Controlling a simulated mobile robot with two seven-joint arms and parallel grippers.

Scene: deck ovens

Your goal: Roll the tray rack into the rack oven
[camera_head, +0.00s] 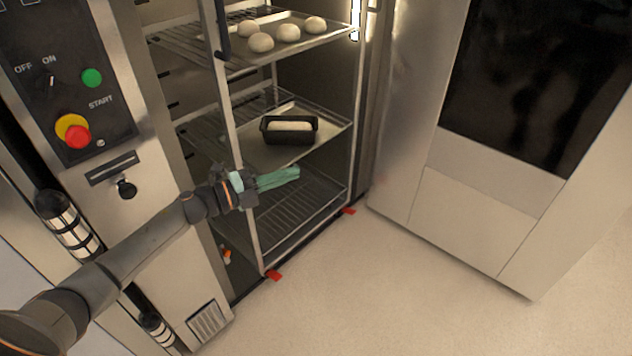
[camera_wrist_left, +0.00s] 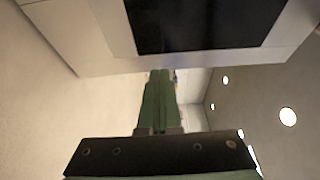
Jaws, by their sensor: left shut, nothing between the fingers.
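The tray rack (camera_head: 238,145) stands upright in the opening of the rack oven (camera_head: 165,240), on the left and centre of the head view. Its wire shelves carry dough balls and a dark loaf tin. Red pieces (camera_head: 273,275) show at its lower corners. My left gripper (camera_head: 297,172) is shut and empty, with green fingers in front of the lower shelves; I cannot tell whether it touches the rack. In the left wrist view the shut fingers (camera_wrist_left: 160,95) point towards the open door. My right gripper is not in view.
The oven door (camera_head: 480,190) with its dark window stands open at the right. The control panel (camera_head: 70,80) with green and red buttons is at the left. The pale floor (camera_head: 390,300) in front is clear.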

